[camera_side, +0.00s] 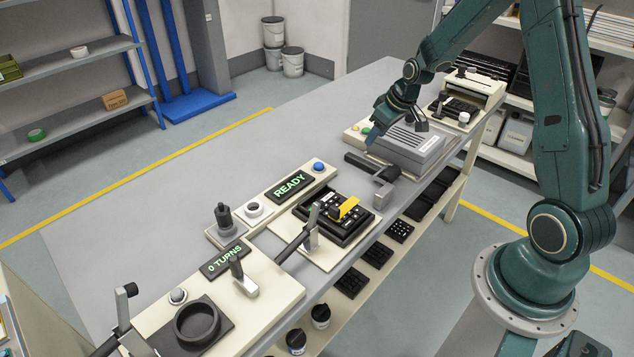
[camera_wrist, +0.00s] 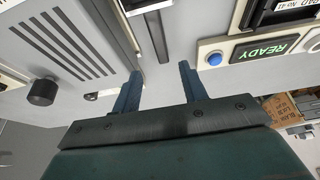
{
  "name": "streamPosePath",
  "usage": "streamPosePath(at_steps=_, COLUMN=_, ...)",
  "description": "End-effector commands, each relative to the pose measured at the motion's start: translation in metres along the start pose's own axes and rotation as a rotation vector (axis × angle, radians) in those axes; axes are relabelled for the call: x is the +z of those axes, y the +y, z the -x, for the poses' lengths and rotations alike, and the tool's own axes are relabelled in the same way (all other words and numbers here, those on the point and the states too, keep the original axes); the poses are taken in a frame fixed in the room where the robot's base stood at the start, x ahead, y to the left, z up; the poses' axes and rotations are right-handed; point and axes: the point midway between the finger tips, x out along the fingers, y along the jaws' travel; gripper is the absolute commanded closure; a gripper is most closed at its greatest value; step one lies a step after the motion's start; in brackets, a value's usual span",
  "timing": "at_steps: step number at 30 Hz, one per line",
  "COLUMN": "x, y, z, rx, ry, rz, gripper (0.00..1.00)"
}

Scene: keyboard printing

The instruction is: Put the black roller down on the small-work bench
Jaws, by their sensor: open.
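A black bar (camera_side: 365,163), which I take for the black roller, lies low over the grey bench (camera_side: 150,205) in the side view, its right end at a grey bracket (camera_side: 382,193). In the wrist view the black bar (camera_wrist: 158,35) shows beyond the gap between my fingertips, with nothing gripped. My gripper (camera_side: 371,138) is open and empty, just above and behind the bar in the side view. It also shows in the wrist view (camera_wrist: 161,72), with both blue fingers apart. I cannot tell whether the bar touches the bench top or rests only on the bracket.
A grey slotted box (camera_side: 408,145) with a black knob (camera_wrist: 42,92) stands close to my gripper. The far left bench top is clear.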

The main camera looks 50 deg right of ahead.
Motion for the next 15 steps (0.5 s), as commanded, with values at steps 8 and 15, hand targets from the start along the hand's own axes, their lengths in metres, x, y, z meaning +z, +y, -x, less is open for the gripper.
streamPosePath(at_steps=8, x=-0.001, y=0.0, z=0.035, rx=0.0, ry=0.003, rz=0.0, gripper=0.57)
streamPosePath(at_steps=15, x=0.0, y=0.0, z=0.051, rx=0.0, ry=0.001, rz=-0.001, gripper=0.57)
